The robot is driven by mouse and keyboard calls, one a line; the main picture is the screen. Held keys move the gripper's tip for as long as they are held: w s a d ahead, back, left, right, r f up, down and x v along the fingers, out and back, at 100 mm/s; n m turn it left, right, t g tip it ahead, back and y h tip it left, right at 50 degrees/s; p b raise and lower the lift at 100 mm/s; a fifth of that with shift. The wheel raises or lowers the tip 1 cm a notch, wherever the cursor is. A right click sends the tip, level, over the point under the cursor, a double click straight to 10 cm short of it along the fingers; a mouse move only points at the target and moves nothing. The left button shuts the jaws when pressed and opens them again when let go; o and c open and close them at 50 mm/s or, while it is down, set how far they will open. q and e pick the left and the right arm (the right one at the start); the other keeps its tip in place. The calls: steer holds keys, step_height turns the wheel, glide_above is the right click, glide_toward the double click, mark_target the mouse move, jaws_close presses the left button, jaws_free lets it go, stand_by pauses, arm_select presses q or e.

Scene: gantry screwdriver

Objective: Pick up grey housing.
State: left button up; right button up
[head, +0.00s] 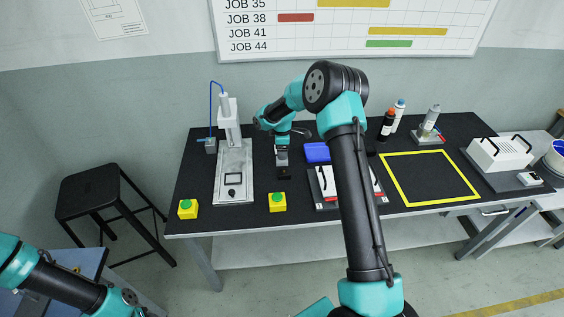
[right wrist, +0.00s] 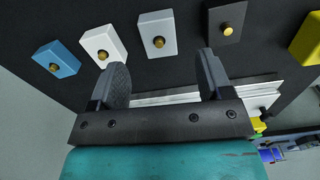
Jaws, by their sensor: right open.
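In the right wrist view a dark grey block with a brass knob (right wrist: 225,22) stands on the black table at the top, just beyond the right fingertip; I take it to be the grey housing. In the head view I cannot make out the housing. My right gripper (right wrist: 163,72) is open and empty, its two dark fingers apart and not touching any block. In the head view it hangs over the bench (head: 284,168), right of the press. My left gripper is out of view; only part of its arm shows at bottom left.
Beside the grey block stand two pale blocks (right wrist: 157,33) (right wrist: 103,42) and a blue one (right wrist: 56,59), all with brass knobs. A press (head: 233,170), yellow button boxes (head: 278,202) (head: 188,208) and a blue bin (head: 317,152) stand nearby. The yellow-outlined area (head: 428,180) is clear.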

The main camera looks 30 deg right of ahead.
steer(key=shift+f, duration=0.1)
steer(key=shift+f, duration=2.45)
steer(key=c, duration=1)
